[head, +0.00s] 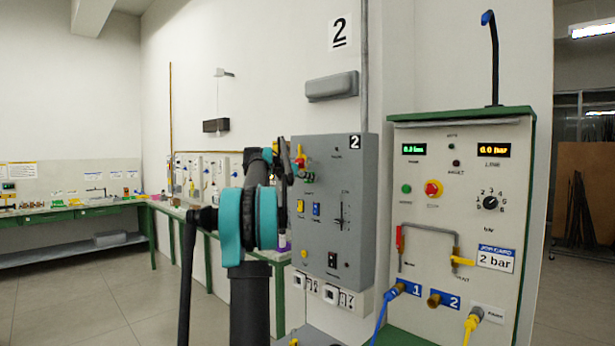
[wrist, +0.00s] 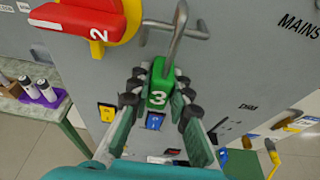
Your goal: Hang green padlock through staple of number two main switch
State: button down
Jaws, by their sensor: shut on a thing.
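My gripper (wrist: 158,88) is shut on a green padlock (wrist: 158,93) marked 3, in the middle of the wrist view. The padlock's grey metal shackle (wrist: 180,20) sticks up from its body, close to the panel. A grey metal bar, apparently the staple (wrist: 196,33), crosses at the shackle; I cannot tell whether the shackle is through it. The number two main switch has a red handle (wrist: 80,17) marked 2 on a yellow base, to the upper left of the padlock. In the head view my arm partly hides the gripper (head: 287,160) beside the grey box (head: 343,220) marked 2.
A cream panel (head: 473,150) with gauges, hoses and a 2 bar card stands to the right.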

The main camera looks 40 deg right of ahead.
jog(key=shift+f, duration=0.25)
jog(key=c, duration=1.3)
grip_release()
jog(key=v, duration=1.2)
